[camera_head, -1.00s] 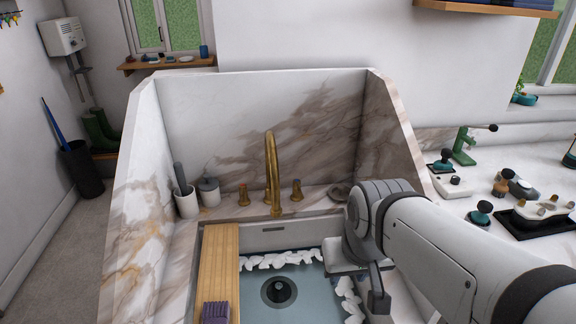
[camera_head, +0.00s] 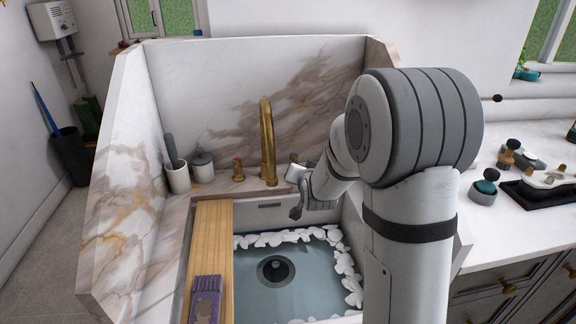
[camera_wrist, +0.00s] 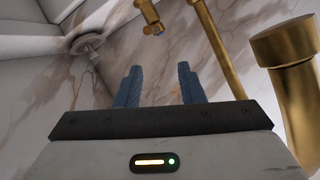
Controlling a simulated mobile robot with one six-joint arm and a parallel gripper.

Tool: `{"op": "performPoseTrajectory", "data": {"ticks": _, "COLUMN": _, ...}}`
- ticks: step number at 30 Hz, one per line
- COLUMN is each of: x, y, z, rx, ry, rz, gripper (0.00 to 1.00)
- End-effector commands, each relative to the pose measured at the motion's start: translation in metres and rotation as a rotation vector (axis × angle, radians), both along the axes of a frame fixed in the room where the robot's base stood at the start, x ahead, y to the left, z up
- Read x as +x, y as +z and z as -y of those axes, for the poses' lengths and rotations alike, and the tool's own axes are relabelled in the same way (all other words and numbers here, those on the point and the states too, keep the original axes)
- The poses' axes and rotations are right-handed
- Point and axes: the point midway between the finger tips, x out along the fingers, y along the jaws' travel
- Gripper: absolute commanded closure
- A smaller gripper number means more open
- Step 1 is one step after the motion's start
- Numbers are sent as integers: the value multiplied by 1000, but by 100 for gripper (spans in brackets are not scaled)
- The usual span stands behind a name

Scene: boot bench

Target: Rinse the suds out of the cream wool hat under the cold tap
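A brass tap spout (camera_head: 267,140) rises behind the sink, with a brass handle at each side. The left handle (camera_head: 238,168) has a reddish mark. The right handle (camera_head: 294,158) stands close to my gripper (camera_head: 297,192). In the wrist view, a brass handle with a small blue mark (camera_wrist: 150,14) is at the top, beyond my gripper (camera_wrist: 158,75). Its two blue fingers are apart with nothing between them. The basin (camera_head: 275,207) holds bluish water with white suds (camera_head: 345,265) along its edges. I cannot make out the cream wool hat in either view.
A wooden board (camera_head: 212,235) lies along the basin's left side, with a purple item (camera_head: 205,300) on it. A pot with a grey-handled tool (camera_head: 177,178) and a lidded pot (camera_head: 202,168) stand behind the board. Marble walls flank the sink. Several objects stand on the right counter (camera_head: 490,225).

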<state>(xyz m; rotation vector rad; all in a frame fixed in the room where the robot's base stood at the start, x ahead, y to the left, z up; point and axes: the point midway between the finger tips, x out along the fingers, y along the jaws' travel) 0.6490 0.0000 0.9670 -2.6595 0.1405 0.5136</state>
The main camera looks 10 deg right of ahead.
Motion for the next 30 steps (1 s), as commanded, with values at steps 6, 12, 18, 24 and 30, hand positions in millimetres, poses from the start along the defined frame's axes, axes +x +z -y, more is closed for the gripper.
{"op": "performPoseTrajectory", "data": {"ticks": 6, "x": 44, "y": -54, "z": 2, "rx": 78, "ry": -62, "rz": 228, "gripper": 65}}
{"op": "performPoseTrajectory", "data": {"ticks": 12, "x": 57, "y": -74, "z": 4, "rx": 118, "ry": -87, "rz": 360, "gripper": 65}}
{"op": "performPoseTrajectory", "data": {"ticks": 18, "x": 71, "y": -74, "z": 6, "rx": 129, "ry": -91, "rz": 394, "gripper": 65}}
{"op": "performPoseTrajectory", "data": {"ticks": 24, "x": 103, "y": -74, "z": 9, "rx": 128, "ry": -91, "rz": 393, "gripper": 65}}
{"op": "performPoseTrajectory", "data": {"ticks": 30, "x": 128, "y": -74, "z": 11, "rx": 129, "ry": -90, "rz": 392, "gripper": 65}}
